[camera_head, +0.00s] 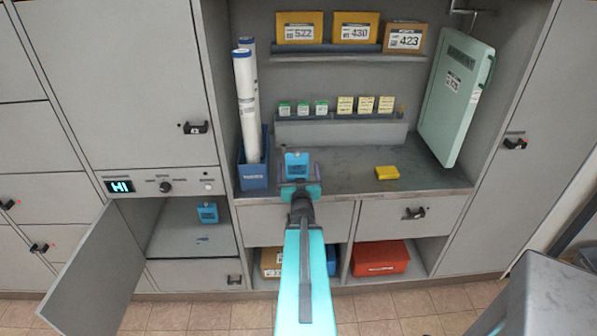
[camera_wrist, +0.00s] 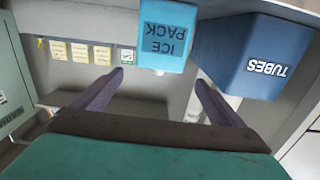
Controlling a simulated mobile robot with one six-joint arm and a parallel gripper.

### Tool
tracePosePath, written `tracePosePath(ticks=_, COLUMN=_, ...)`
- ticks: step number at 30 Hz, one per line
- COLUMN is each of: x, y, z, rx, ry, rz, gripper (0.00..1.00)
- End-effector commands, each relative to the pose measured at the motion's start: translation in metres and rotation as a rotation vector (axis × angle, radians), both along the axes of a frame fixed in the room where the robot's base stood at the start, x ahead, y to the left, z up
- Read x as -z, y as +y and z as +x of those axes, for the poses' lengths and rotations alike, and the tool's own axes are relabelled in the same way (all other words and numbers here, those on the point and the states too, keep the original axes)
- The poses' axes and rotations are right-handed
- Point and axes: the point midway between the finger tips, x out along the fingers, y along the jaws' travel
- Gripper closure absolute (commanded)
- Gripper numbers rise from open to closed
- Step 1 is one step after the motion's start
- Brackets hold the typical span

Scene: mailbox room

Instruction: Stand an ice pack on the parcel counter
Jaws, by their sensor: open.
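A blue ice pack (camera_head: 297,160) appears upright on the dark parcel counter (camera_head: 345,183), just beyond my gripper (camera_head: 300,184). Its label reads "ICE PACK" in the wrist view (camera_wrist: 166,36). My gripper is open, and its two fingers (camera_wrist: 159,77) are apart with nothing held between them. The pack is ahead of the fingertips and seems clear of them. The head view partly hides its lower part behind the gripper. A second blue ice pack (camera_head: 207,212) stands in the open lower-left compartment (camera_head: 180,238).
The blue tubes bin (camera_head: 253,175) holds white rolls left of the pack. A yellow item (camera_head: 387,172) lies on the counter to the right. A green case (camera_head: 456,98) hangs at right. The compartment door (camera_head: 95,265) swings outward at lower left. The counter's middle is clear.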

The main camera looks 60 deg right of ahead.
Motion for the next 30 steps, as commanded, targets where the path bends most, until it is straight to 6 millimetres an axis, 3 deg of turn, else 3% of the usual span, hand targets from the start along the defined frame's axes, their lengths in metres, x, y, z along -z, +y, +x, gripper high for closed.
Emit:
tracePosePath(ticks=18, x=-0.002, y=0.022, z=-0.017, rx=0.004, ry=0.001, rz=0.001, gripper=0.07)
tracePosePath(ticks=30, x=0.0, y=0.026, z=-0.02, rx=0.004, ry=0.0, rz=0.0, gripper=0.07)
